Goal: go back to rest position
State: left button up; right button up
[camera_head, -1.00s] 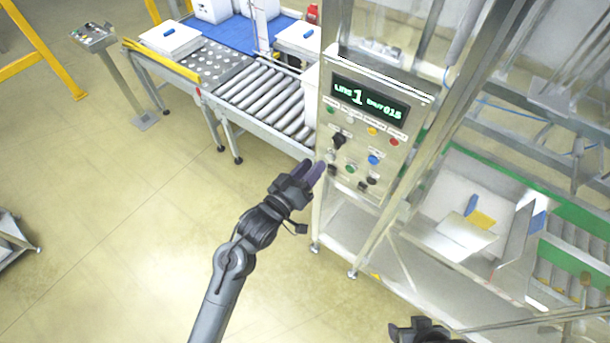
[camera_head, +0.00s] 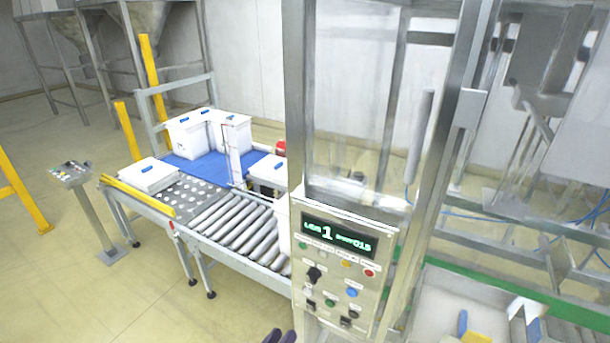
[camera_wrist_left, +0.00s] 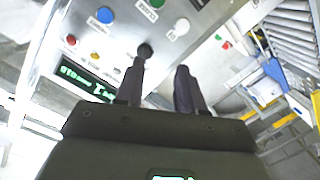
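My left gripper (camera_head: 280,337) shows only as dark fingertips at the bottom edge of the head view, below and left of the control panel (camera_head: 345,262). In the left wrist view my left gripper (camera_wrist_left: 160,72) has two dark fingers apart, with nothing between them. The control panel (camera_wrist_left: 115,45) with its buttons, black knob (camera_wrist_left: 145,50) and green-lit display (camera_wrist_left: 88,84) lies beyond the fingers there. Whether a finger touches the panel I cannot tell. My right gripper is outside both views.
A roller conveyor (camera_head: 238,228) runs left of the panel, with white boxes (camera_head: 190,138) on a blue surface behind it. A metal post (camera_head: 297,100) rises above the panel. A button pedestal (camera_head: 72,172) stands at left. Open floor (camera_head: 110,300) lies at the lower left.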

pick_arm(q)
jog(key=s+a+f+m+g+y+p, duration=0.1)
jog(key=s+a+g+y, duration=0.3)
jog(key=s, duration=0.9)
jog(key=s+a+f+m+g+y+p, duration=0.1)
jog(key=s+a+f+g+y+p, duration=0.1)
jog(key=s+a+g, duration=0.5)
jog(key=shift+s+a+f+m+y+p, duration=0.4)
jog(key=shift+s+a+y, duration=0.5)
jog(key=shift+s+a, duration=1.6)
jog(key=shift+s+d, duration=0.35)
